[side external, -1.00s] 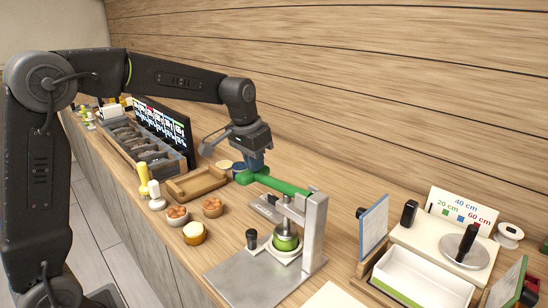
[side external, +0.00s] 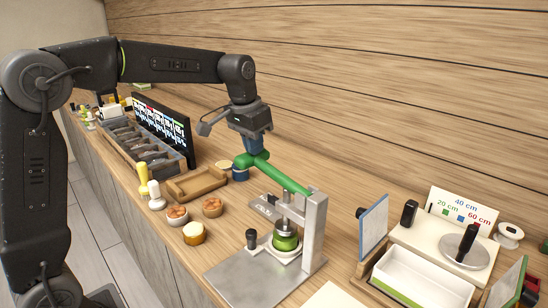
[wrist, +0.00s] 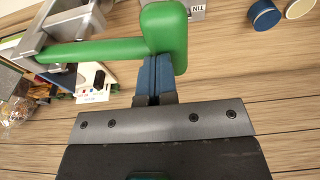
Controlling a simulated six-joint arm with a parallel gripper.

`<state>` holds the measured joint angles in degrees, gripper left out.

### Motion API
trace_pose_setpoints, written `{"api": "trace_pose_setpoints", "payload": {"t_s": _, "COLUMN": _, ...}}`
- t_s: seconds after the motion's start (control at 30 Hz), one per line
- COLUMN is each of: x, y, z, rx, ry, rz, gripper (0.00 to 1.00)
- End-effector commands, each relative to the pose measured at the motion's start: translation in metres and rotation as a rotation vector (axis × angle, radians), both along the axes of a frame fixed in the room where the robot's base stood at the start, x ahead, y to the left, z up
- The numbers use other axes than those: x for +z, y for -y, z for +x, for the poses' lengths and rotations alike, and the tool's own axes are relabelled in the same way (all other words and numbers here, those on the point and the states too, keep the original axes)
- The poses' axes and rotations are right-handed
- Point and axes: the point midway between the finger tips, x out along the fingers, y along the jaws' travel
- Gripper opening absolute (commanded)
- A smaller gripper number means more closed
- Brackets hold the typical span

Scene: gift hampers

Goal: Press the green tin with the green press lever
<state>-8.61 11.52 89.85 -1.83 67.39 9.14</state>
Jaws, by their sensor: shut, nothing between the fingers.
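The green press lever (side external: 283,178) slopes up and left from the metal press (side external: 316,225) to its cross-bar handle. My gripper (side external: 254,146) is shut and empty, its blue fingertips at the top of the handle, seemingly touching it. In the wrist view, the fingertips (wrist: 160,70) meet the green handle (wrist: 165,30), and the lever arm runs left to the press column. The green tin (side external: 286,242) sits upright on the round seat of the press, under the metal ram. I cannot tell whether the ram touches its top.
A wooden tray (side external: 197,184), a blue round tin (side external: 240,173) and several small jars stand left of the press. A white box (side external: 422,276) and signs stand at the right. A wooden wall (side external: 380,90) rises behind the counter.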

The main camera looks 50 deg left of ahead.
Motion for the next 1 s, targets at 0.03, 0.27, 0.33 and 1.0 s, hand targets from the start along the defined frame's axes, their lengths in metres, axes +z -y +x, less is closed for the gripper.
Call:
{"api": "trace_pose_setpoints", "payload": {"t_s": 0.03, "x": 0.004, "y": 0.000, "z": 0.000, "rx": 0.000, "ry": 0.001, "rz": 0.001, "gripper": 0.00}}
{"api": "trace_pose_setpoints", "payload": {"t_s": 0.27, "x": 0.019, "y": 0.000, "z": 0.000, "rx": 0.001, "ry": 0.002, "rz": 0.001, "gripper": 0.00}}
{"api": "trace_pose_setpoints", "payload": {"t_s": 0.33, "x": 0.024, "y": 0.000, "z": 0.000, "rx": 0.001, "ry": 0.002, "rz": 0.001, "gripper": 0.00}}
{"api": "trace_pose_setpoints", "payload": {"t_s": 1.0, "x": 0.054, "y": 0.000, "z": 0.000, "rx": 0.001, "ry": 0.001, "rz": 0.000, "gripper": 0.00}}
